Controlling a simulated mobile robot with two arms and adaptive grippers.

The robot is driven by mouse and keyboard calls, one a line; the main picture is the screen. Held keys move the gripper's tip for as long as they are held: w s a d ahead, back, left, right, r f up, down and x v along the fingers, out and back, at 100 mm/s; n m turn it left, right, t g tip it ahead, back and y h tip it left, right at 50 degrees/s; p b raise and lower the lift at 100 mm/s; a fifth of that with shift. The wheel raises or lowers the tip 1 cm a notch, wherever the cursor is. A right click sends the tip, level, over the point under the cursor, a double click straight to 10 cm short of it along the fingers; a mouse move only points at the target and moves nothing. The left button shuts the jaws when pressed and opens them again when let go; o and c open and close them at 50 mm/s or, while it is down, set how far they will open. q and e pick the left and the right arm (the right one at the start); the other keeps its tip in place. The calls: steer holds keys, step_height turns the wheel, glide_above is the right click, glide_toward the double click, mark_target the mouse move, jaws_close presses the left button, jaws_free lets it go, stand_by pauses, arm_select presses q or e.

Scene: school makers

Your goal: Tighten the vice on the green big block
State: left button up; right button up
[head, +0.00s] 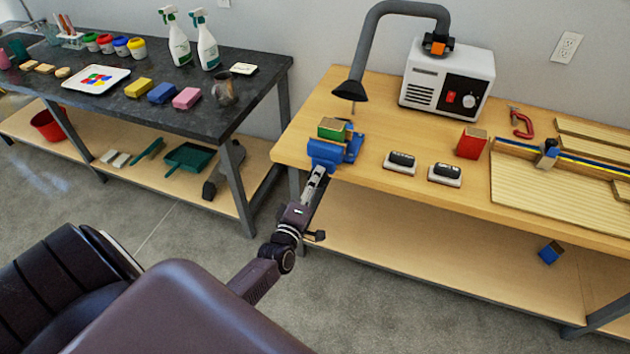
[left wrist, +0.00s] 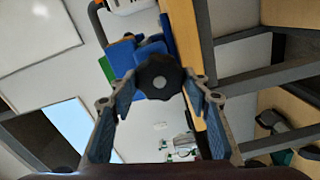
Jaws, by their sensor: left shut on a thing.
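The blue vice (head: 326,153) is mounted at the left front edge of the wooden workbench. The green big block (head: 331,129), with a wood-coloured top, sits in the vice jaws; whether both jaws touch it cannot be told. It shows as a green patch in the left wrist view (left wrist: 106,68). My left gripper (head: 319,175) reaches the front of the vice from below. In the left wrist view its fingers (left wrist: 159,84) are shut on the vice's black knob (left wrist: 160,74), one on each side. My right gripper is not in view.
On the workbench are a fume extractor (head: 448,78) with its hose over the vice, two black-and-white erasers (head: 401,162), a red block (head: 471,143) and a red clamp (head: 521,123). A dark table (head: 120,105) with bottles and sponges stands left. Floor shows between the tables.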

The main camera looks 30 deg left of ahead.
arm_select(q)
steer(key=m, duration=1.7)
steer(key=f+m, duration=0.1)
steer(key=m, duration=0.7)
steer(key=shift+s+d+m+b, duration=0.15)
steer(key=shift+d+m+b, duration=0.15)
steer(key=shift+d, duration=0.05)
steer(key=m+b, duration=0.2)
steer(key=m, duration=0.3)
steer(key=shift+f, duration=0.1)
steer(key=shift+m+b, duration=4.2)
steer(key=shift+m, duration=3.4)
